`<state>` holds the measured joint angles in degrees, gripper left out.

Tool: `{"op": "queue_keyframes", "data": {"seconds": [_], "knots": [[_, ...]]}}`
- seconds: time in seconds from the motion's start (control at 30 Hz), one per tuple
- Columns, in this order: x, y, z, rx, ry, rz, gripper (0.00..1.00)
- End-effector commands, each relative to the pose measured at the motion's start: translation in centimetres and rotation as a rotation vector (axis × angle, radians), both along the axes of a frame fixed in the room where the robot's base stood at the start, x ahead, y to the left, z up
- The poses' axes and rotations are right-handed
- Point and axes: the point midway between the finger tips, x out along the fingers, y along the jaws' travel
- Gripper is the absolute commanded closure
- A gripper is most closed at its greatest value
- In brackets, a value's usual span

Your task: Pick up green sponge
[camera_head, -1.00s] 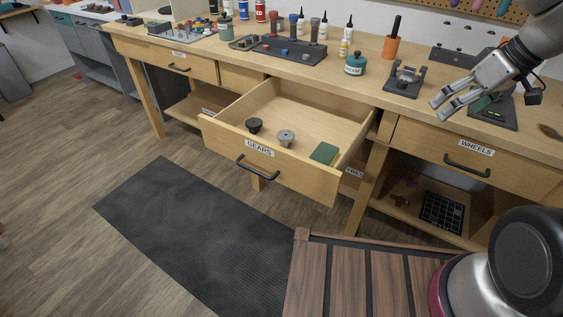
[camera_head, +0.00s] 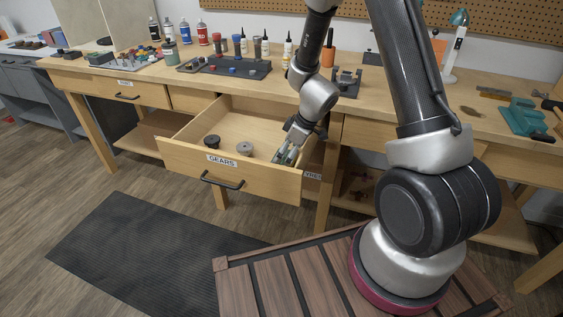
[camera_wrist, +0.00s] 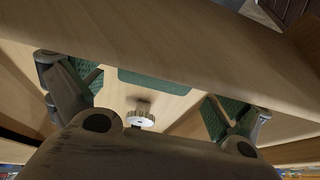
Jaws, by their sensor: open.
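The green sponge (camera_wrist: 155,80) shows in the wrist view as a flat green strip on the drawer floor, between my fingers in the picture. The pale wooden drawer wall cuts across it and hides part of it. My gripper (camera_head: 287,153) reaches down into the right front part of the open GEARS drawer (camera_head: 228,166). In the head view it covers the place where the sponge lies. My gripper's fingers (camera_wrist: 158,98) stand wide apart in the wrist view, with green textured pads and nothing held. I cannot tell whether they touch the sponge.
Two gear parts, a dark one (camera_head: 212,142) and a grey one (camera_head: 245,149), stand in the drawer left of my gripper. The grey one also shows in the wrist view (camera_wrist: 141,119). The drawer walls are close around the gripper. Bottles and a dark tray (camera_head: 225,67) stand on the bench.

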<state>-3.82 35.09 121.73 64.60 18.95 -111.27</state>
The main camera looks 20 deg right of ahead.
Motion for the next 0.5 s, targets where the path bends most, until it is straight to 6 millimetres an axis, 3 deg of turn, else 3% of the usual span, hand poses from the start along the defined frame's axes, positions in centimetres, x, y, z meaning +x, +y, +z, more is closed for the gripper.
{"op": "queue_keyframes", "data": {"seconds": [0.13,0.37,0.5], "knots": [[0.4,0.6,-1.6,0.001,0.001,0.000,0.00],[0.5,0.7,-1.8,0.001,-0.001,0.001,0.00],[0.5,0.7,-1.8,0.001,-0.001,0.001,0.14]]}}
